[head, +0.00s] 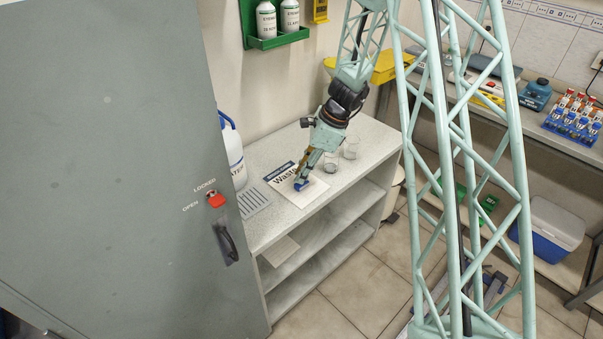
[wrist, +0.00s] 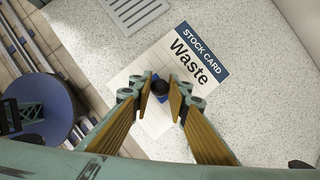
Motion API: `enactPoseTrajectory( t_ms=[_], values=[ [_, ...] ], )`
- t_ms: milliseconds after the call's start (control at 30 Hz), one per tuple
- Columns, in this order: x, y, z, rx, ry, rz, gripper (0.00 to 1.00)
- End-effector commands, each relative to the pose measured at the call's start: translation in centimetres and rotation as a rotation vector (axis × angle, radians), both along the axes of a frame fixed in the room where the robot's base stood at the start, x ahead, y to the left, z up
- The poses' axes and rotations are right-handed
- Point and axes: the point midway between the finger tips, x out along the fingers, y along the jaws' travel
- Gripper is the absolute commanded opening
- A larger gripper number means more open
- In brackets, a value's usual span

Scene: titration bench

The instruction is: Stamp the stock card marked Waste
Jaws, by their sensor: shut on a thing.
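The stock card (head: 283,170) lies flat on the speckled bench top, with a dark blue "STOCK CARD" band and "Waste" printed on it. It also shows in the wrist view (wrist: 203,58). My gripper (head: 304,172) points down over the card's lower blank part. In the wrist view its two fingers (wrist: 160,95) are closed around the dark round handle of a stamp (wrist: 160,87). The stamp's blue base (head: 301,185) is at or just above the card surface; I cannot tell if it touches. The fingers and handle hide the card beneath.
Two glass beakers (head: 350,147) stand just behind my gripper. A grey cabinet door (head: 110,150) with a locked-open latch stands at left. The bench's front edge is close to the card.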

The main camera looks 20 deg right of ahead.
Motion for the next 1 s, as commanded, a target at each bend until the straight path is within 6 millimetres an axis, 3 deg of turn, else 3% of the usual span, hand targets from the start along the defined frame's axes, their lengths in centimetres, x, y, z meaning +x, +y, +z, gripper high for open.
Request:
enactPoseTrajectory(
  t_ms=[1000],
  values=[
    [0.1,0.0,5.2,0.000,-0.002,0.000,0.09]
  ],
)
